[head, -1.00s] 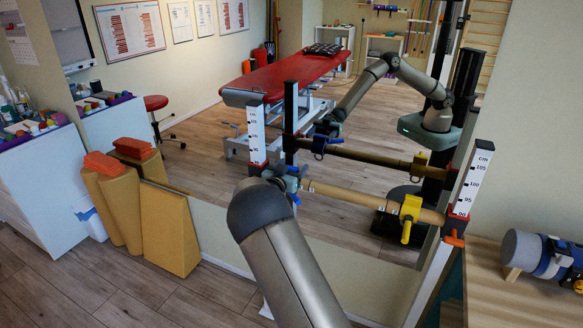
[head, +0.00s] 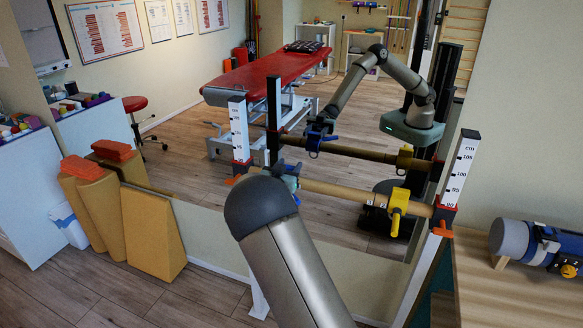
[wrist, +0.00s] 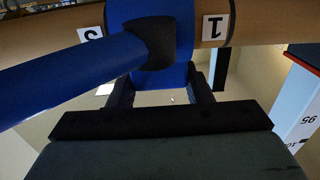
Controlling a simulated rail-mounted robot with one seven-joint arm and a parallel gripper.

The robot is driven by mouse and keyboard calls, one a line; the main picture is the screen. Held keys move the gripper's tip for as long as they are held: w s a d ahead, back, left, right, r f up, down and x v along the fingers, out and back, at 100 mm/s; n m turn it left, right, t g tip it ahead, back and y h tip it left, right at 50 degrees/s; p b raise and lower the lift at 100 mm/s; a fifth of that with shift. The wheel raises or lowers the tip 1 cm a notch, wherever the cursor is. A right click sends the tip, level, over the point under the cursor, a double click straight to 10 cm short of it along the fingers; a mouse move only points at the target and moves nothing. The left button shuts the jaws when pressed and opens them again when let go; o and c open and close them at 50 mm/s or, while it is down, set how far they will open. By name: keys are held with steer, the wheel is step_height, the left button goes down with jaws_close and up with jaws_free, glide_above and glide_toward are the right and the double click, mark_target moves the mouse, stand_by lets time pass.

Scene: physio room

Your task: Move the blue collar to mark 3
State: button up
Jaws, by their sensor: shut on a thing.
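The blue collar (wrist: 178,72) sits around the wooden bar (head: 340,190), near its left end in the head view. Its blue handle (wrist: 75,85) juts left in the wrist view. My gripper (wrist: 160,90) is shut on the blue collar; in the head view my arm partly hides it. In the wrist view the mark 1 label (wrist: 215,27) is just right of the collar, upside down. Another label (wrist: 90,33) on the left is partly hidden by the handle, and I cannot surely read it. A yellow collar (head: 398,201) sits around the bar's right part.
The bar spans a left post (head: 239,130) and a right post (head: 460,168) with centimetre scales. A mirror behind repeats bar, collars and arm. A wooden table (head: 500,290) with a grey and blue roll (head: 540,245) stands right. Yellow wedges (head: 150,235) stand left.

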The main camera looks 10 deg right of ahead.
steer(key=shift+d+f, duration=0.1)
steer(key=shift+d, duration=0.15)
steer(key=o, duration=1.4)
steer(key=shift+s, duration=0.15)
steer(key=shift+a, duration=0.1)
steer(key=shift+s+a, duration=0.15)
steer(key=shift+s, duration=0.1)
steer(key=b+v, duration=0.1)
steer(key=v, duration=1.5)
steer(key=shift+s+a, duration=0.15)
steer(key=shift+s, duration=0.15)
